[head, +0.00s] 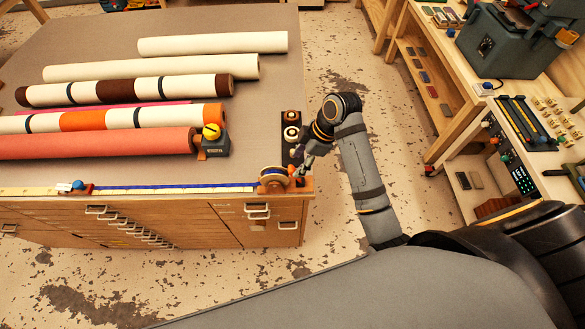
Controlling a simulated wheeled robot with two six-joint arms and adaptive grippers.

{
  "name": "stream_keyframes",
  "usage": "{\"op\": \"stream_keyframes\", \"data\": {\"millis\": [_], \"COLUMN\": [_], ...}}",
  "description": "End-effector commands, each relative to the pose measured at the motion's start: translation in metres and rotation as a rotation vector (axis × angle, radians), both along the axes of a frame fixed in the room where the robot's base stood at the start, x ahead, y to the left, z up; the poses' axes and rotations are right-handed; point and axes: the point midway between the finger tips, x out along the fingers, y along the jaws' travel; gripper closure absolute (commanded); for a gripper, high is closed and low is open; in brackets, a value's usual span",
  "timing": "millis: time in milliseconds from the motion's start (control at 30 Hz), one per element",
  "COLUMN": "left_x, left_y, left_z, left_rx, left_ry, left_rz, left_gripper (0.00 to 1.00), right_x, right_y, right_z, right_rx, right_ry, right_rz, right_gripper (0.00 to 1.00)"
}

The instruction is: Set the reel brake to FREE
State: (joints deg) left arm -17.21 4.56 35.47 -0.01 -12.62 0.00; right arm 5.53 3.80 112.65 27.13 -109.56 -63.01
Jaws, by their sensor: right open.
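A reel (272,179) with a cream top and a dark blue and reddish-brown body sits at the front right corner of the large table (262,120). A blue strip (170,188) runs left from it along the front edge. The brake lever and its setting marks are too small to make out. My right gripper (299,168) is open beside the reel, at its upper right. I cannot tell whether it touches anything. My left gripper is not in view.
A black holder (290,131) with round knob-like pieces stands just behind my right gripper. Several rolls, including a red one (100,143), lie on the table. A yellow-topped device (213,138) sits at the red roll's end. A wooden bench (465,100) stands at the right.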

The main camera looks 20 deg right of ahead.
Motion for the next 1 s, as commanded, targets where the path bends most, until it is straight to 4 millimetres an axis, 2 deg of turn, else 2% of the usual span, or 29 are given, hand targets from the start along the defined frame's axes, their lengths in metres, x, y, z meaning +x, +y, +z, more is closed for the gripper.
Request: {"op": "stream_keyframes", "data": {"millis": [33,200,300,633,1000], "left_x": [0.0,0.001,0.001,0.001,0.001], "left_y": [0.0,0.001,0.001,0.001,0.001], "left_z": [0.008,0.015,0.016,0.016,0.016], "left_rx": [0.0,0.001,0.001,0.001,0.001], "left_ry": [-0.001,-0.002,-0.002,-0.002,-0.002], "left_rz": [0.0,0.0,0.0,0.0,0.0], "left_gripper": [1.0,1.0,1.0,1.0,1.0], "right_x": [0.0,0.004,0.005,0.006,0.006], "right_y": [0.005,0.015,0.018,0.019,0.019], "right_z": [-0.006,-0.033,-0.043,-0.048,-0.048], "right_rx": [0.005,0.002,0.0,-0.001,-0.002], "right_ry": [0.006,0.002,0.001,-0.002,-0.002], "right_rz": [0.0,-0.001,-0.001,-0.001,-0.002], "right_gripper": [0.47,0.47,0.47,0.49,0.99]}}
